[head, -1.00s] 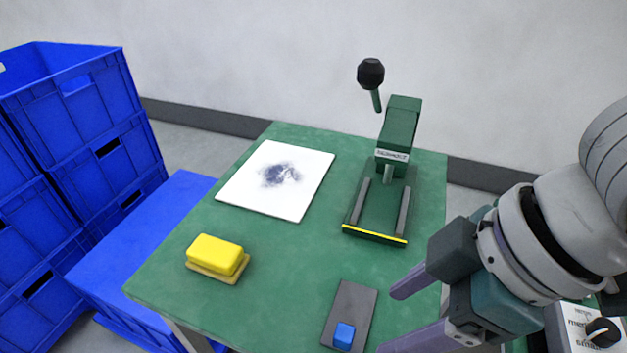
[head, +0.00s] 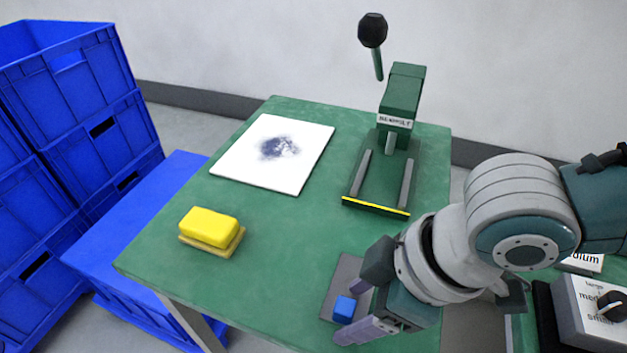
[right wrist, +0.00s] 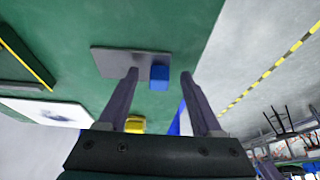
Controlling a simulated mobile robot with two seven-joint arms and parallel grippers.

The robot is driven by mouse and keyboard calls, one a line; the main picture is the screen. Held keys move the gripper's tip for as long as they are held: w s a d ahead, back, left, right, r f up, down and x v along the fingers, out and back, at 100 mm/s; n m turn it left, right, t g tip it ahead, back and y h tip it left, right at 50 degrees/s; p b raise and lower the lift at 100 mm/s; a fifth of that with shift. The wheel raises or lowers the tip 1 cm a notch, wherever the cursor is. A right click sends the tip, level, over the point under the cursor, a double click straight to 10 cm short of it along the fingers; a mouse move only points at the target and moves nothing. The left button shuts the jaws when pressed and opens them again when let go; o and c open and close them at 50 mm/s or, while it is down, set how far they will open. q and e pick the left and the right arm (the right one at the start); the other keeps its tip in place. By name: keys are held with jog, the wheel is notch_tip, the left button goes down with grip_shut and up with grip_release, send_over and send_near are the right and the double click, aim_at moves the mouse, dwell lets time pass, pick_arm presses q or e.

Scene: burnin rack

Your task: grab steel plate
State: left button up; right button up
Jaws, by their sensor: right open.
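The steel plate (head: 349,268) is a flat grey rectangle lying near the front right edge of the green table, with a small blue block (head: 344,308) on its near end. In the right wrist view the plate (right wrist: 112,62) lies to the left and the blue block (right wrist: 160,76) shows between my fingers. My right gripper (head: 343,313) is open and empty, with its fingers over or beside the block end of the plate. I cannot tell the exact height or any contact. My left gripper is not in view.
A green press (head: 401,95) with a black-knobbed lever stands at the back of the table (head: 262,240). A white smudged sheet (head: 240,165) and a yellow block (head: 209,226) lie to the left. Blue crates (head: 75,100) stand left of the table. A dial box (head: 590,312) is at right.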

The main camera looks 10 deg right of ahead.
grip_shut()
dwell(0.4)
